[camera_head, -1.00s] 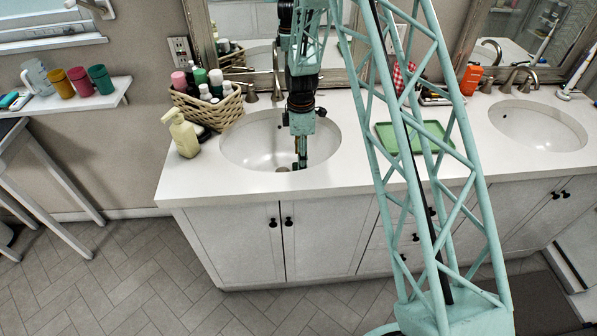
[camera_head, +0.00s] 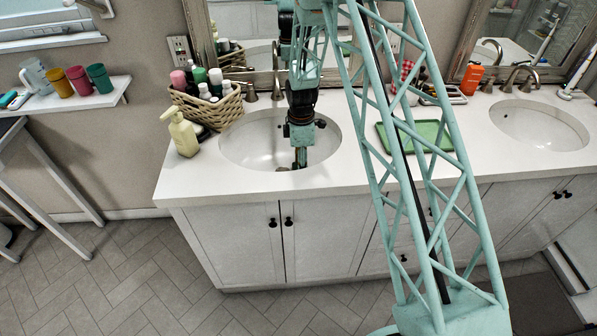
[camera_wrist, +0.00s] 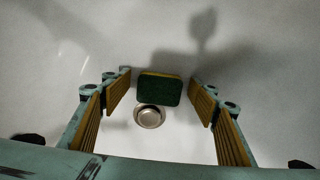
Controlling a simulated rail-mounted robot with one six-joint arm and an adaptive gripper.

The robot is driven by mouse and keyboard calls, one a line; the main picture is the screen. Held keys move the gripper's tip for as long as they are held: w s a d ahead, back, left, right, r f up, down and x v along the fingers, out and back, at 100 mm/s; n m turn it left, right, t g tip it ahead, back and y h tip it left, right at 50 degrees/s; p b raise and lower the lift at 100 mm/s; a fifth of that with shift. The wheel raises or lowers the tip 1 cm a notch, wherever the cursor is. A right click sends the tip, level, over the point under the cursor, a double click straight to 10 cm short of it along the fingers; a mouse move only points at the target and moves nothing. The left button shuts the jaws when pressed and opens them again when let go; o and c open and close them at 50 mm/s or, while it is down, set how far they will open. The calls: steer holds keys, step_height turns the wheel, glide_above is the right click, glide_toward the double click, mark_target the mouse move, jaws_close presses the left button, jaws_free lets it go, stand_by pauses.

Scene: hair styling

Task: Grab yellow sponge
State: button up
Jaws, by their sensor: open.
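The sponge (camera_wrist: 160,90) lies in the sink basin just beyond the metal drain in the wrist view. Its dark green side faces the camera, and a thin yellow strip shows along its top edge. My gripper (camera_wrist: 160,98) is open, with its ribbed fingers to the left and right of the sponge and nothing between them touching it. In the head view my gripper (camera_head: 300,158) points down into the left sink. The sponge cannot be made out in the head view.
The left sink basin (camera_head: 245,145) surrounds my gripper, with its drain (camera_wrist: 149,116) near the sponge. A soap bottle (camera_head: 183,135) and a wicker basket (camera_head: 222,109) stand left of it. A faucet (camera_head: 277,85) is behind. A green tray (camera_head: 440,136) lies to the right.

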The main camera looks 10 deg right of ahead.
stand_by(0.4)
steer(key=c, duration=0.7)
steer(key=shift+r, duration=0.15)
step_height(320, 180, up, 10)
steer(key=p, duration=0.1)
steer(key=shift+p, duration=0.3)
stand_by(0.7)
